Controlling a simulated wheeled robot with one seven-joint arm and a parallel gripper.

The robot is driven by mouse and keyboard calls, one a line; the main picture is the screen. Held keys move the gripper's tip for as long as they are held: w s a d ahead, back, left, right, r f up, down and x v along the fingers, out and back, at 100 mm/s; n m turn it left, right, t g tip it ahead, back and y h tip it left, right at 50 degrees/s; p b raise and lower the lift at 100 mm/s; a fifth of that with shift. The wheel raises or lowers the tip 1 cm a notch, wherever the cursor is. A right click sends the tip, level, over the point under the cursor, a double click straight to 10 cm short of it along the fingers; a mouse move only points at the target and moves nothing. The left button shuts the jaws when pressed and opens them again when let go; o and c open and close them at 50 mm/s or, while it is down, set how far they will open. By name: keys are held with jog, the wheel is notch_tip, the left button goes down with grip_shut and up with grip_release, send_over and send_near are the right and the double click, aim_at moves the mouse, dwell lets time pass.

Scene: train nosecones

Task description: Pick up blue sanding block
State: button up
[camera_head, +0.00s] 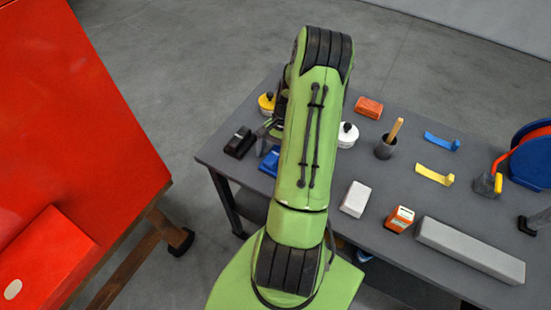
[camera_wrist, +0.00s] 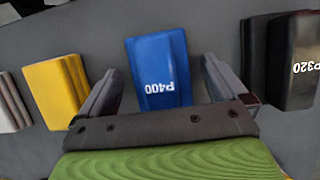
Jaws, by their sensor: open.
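The blue sanding block (camera_wrist: 160,62), marked P400, lies on the grey table between the two fingers of my gripper (camera_wrist: 162,92) in the wrist view. The fingers are apart, one on each side, with a gap to the block on both sides. In the head view the blue block (camera_head: 270,161) shows only in part beside my green arm. My arm hides most of the gripper there.
A black block (camera_wrist: 292,60) marked P320 lies to the right in the wrist view, close to a finger. A yellow block (camera_wrist: 55,90) lies to the left.

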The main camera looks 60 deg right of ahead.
aim_at(276, 153)
jog(key=c, duration=1.2)
jog(key=shift+r, duration=0.15)
notch_tip(276, 153, up, 10)
jog(key=shift+f+p, duration=0.1)
jog(key=shift+p, duration=0.5)
